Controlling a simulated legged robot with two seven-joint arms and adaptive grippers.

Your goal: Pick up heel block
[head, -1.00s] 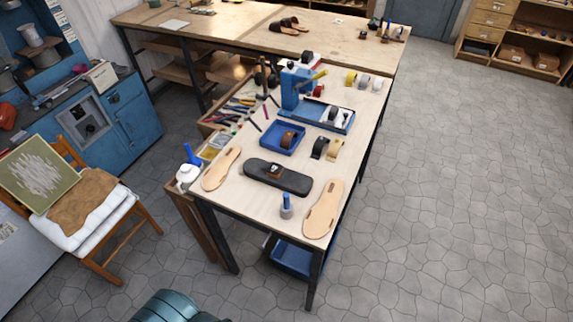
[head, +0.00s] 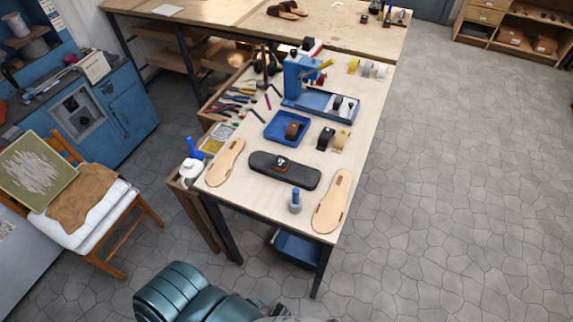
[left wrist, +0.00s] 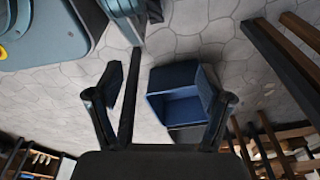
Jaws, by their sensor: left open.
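A small dark brown block (head: 281,163) with a light mark on top sits on the black sole (head: 303,176) near the table's front. Another brown block-like piece (head: 292,130) lies in the small blue tray (head: 271,134) behind it. I cannot tell for certain which one is the heel block. My left gripper (left wrist: 160,88) is open and empty in the left wrist view, with its fingers spread wide. It points at the floor and a blue bin, away from the blocks. My right gripper is out of view.
The blue bin (head: 298,248) stands under the table (head: 240,195); it also shows in the left wrist view (left wrist: 168,78). Tan soles (head: 225,163) (head: 332,205), a blue-topped bottle (head: 295,203) and a blue press (head: 298,75) crowd the tabletop. A chair (head: 140,200) stands left. The floor right is clear.

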